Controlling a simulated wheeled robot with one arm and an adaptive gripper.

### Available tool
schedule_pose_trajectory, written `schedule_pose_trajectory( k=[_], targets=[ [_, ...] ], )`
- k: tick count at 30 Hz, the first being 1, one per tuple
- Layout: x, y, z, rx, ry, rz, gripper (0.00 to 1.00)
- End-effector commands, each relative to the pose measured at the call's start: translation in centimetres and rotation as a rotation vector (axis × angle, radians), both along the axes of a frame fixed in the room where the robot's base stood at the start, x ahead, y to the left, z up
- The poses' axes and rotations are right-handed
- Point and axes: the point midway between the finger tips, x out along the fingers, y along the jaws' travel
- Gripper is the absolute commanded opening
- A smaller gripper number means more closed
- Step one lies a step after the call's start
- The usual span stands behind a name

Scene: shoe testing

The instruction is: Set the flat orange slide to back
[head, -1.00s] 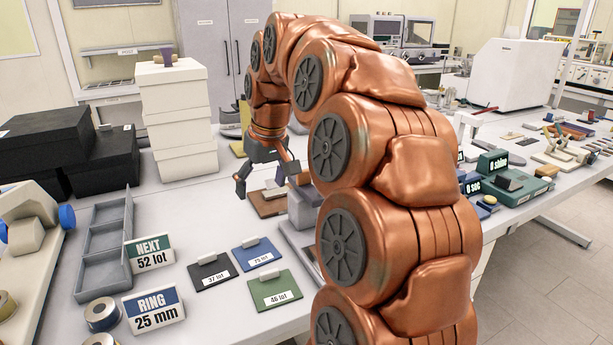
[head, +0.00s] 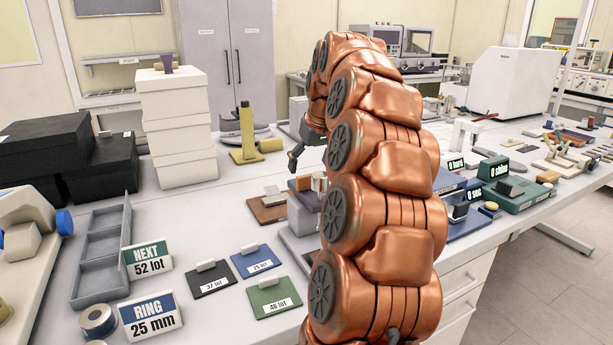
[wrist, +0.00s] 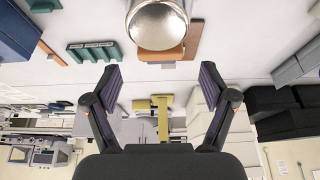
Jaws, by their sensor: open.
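My gripper (wrist: 161,82) is open and empty in the wrist view, its two dark fingers spread wide. In the head view only one finger (head: 297,155) shows clearly; my arm hides the rest. A flat orange-brown piece (wrist: 192,38) shows beside and behind a shiny metal cylinder (wrist: 157,25) in the wrist view, ahead of the fingers and apart from them. In the head view a brown flat board (head: 268,208) lies on the table below and left of the gripper. I cannot tell which of these is the orange slide.
A yellow-green stand (head: 246,140) is behind the gripper. White boxes (head: 180,125) are stacked at left. Black, blue and green lot cards (head: 273,299) lie in front, near a grey tray (head: 103,245). Instruments with small displays (head: 500,190) stand right of my arm.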

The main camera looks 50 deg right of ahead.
Motion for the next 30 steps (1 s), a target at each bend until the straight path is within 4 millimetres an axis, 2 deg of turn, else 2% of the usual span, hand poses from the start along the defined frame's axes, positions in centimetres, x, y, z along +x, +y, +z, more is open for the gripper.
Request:
schedule_pose_trajectory(
  k=[6,10,20,30],
  targets=[
    [1.1,-0.3,-2.9,0.003,0.004,0.002,0.83],
    [1.7,-0.5,-4.1,0.0,0.0,0.0,0.83],
    [1.9,-0.6,-4.7,0.0,0.0,0.0,0.83],
    [1.9,-0.6,-4.6,0.0,-0.001,0.0,0.49]
  ],
)
